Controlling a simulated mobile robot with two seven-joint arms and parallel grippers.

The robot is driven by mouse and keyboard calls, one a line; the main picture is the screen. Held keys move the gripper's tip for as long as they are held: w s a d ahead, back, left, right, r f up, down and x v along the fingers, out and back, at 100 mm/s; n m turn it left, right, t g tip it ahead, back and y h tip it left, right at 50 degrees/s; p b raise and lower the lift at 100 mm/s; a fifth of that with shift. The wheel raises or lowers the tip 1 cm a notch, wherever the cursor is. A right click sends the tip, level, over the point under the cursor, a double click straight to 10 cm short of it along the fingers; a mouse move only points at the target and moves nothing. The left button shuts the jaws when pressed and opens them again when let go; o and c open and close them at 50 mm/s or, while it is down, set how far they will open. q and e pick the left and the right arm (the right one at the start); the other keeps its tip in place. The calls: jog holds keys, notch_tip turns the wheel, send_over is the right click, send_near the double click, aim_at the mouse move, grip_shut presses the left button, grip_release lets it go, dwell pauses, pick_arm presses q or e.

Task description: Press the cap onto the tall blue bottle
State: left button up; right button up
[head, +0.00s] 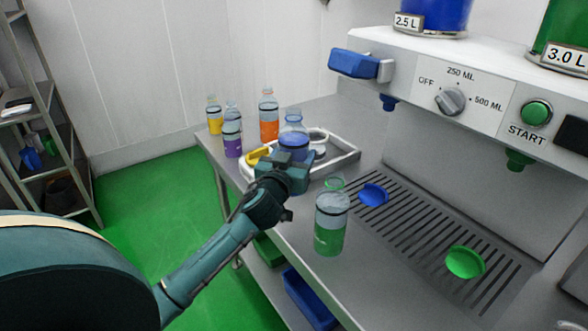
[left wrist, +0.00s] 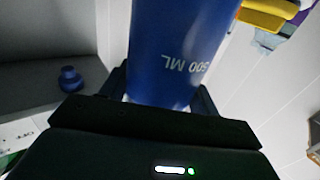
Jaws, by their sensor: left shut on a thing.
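The tall blue bottle (head: 293,138) is upright and its clear neck shows no cap. My left gripper (head: 287,165) is shut around it. In the left wrist view the blue bottle (left wrist: 180,50), marked 500 ML, sits between the fingers. My gripper hides its lower part in the head view, so I cannot tell whether its base touches anything. A blue cap (head: 373,195) lies on the slotted drip grate, to the right of and apart from the bottle. My right gripper is in neither view.
A green bottle (head: 331,228) stands on the counter near its front edge. A green cap (head: 465,262) lies on the grate (head: 420,240). Purple (head: 232,140), yellow (head: 214,117) and orange (head: 268,122) bottles stand at the back left. A tray (head: 346,158) is behind my gripper. The dispenser's blue nozzle (head: 389,102) overhangs the grate.

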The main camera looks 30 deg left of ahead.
pick_arm(q)
jog(key=shift+r, duration=0.95)
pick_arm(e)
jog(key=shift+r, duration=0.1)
pick_arm(q)
jog(key=o, duration=0.8)
jog(key=shift+c, duration=0.2)
jog(key=c, duration=1)
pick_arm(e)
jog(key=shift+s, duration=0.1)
